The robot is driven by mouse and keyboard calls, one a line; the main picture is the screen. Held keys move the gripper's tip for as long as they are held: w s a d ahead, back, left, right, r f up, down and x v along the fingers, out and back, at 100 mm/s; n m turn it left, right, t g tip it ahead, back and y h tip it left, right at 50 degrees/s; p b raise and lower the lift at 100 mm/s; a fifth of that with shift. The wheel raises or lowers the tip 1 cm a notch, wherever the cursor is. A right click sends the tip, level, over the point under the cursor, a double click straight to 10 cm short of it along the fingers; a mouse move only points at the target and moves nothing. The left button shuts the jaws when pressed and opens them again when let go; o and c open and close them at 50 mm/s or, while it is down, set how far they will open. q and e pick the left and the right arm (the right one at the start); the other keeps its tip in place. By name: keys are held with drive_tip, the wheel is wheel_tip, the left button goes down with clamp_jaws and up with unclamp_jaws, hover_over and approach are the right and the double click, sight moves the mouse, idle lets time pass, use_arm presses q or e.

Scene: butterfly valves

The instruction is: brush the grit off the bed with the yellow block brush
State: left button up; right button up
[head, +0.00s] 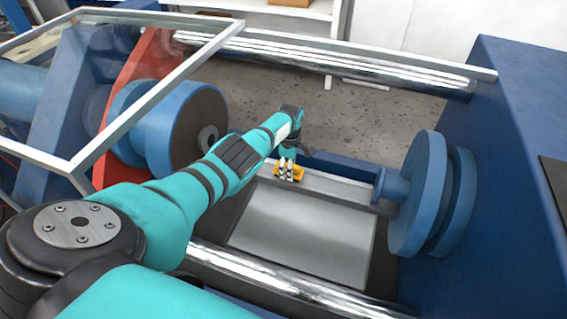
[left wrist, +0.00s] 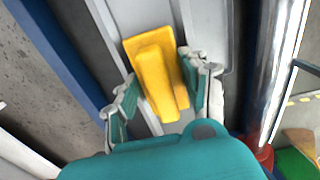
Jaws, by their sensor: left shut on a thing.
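The yellow block brush (head: 299,174) is at the far edge of the bed (head: 300,230), a flat grey plate between the two rails. My left gripper (head: 287,169) reaches down to it and is shut on it. In the left wrist view the yellow brush (left wrist: 158,75) sits between the fingers of my left gripper (left wrist: 164,88), with its raised grip towards the palm. Its underside is hidden, so I cannot tell whether it touches the bed. I cannot make out any grit on the plate. My right gripper is not in view.
Polished rails run behind (head: 320,62) and in front (head: 280,280) of the bed. A blue flanged disc (head: 418,195) stands at the right, and a large blue drum (head: 175,130) at the left. A clear guard with a pale frame (head: 150,100) is at the upper left.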

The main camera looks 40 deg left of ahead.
sight(277, 164)
use_arm(q)
drive_tip(key=shift+w+d, duration=0.3)
drive_tip(key=shift+d, duration=0.65)
drive_tip(key=shift+w+d, duration=0.3)
drive_tip(key=shift+d, duration=0.6)
drive_tip(key=shift+w+d, duration=0.3)
drive_tip(key=shift+d, duration=0.65)
drive_tip(key=shift+a, duration=0.1)
